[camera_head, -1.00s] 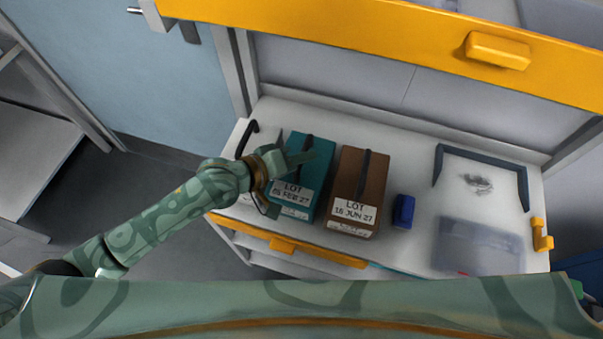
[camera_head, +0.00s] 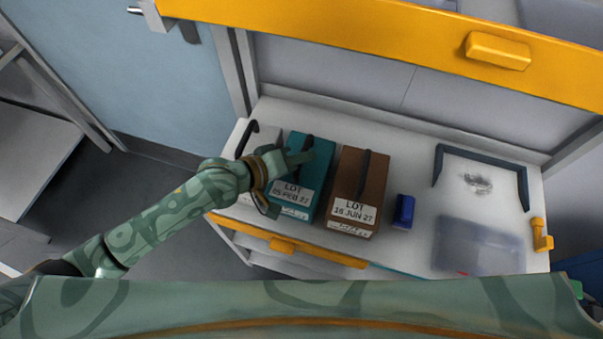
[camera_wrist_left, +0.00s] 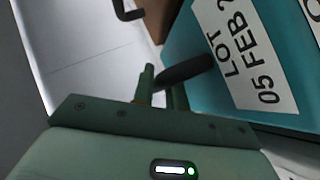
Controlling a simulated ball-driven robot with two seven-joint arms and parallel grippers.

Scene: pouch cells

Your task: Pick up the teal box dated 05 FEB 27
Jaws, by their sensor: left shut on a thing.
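The teal box (camera_head: 322,175) stands on the white worktop. Its white label reads LOT 05 FEB 27, and the label also shows in the left wrist view (camera_wrist_left: 245,55). A dark strap handle (camera_head: 308,143) runs over its top. My left gripper (camera_head: 303,157) is over the box and shut on this handle. In the left wrist view, the fingers (camera_wrist_left: 163,90) sit on either side of the dark handle (camera_wrist_left: 186,70). The box looks still on the worktop. My right gripper is not in view.
A blue block (camera_head: 404,211), a clear bin (camera_head: 478,248) and a dark bracket (camera_head: 480,151) lie further right. A yellow-edged shelf (camera_head: 400,48) overhangs the back.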

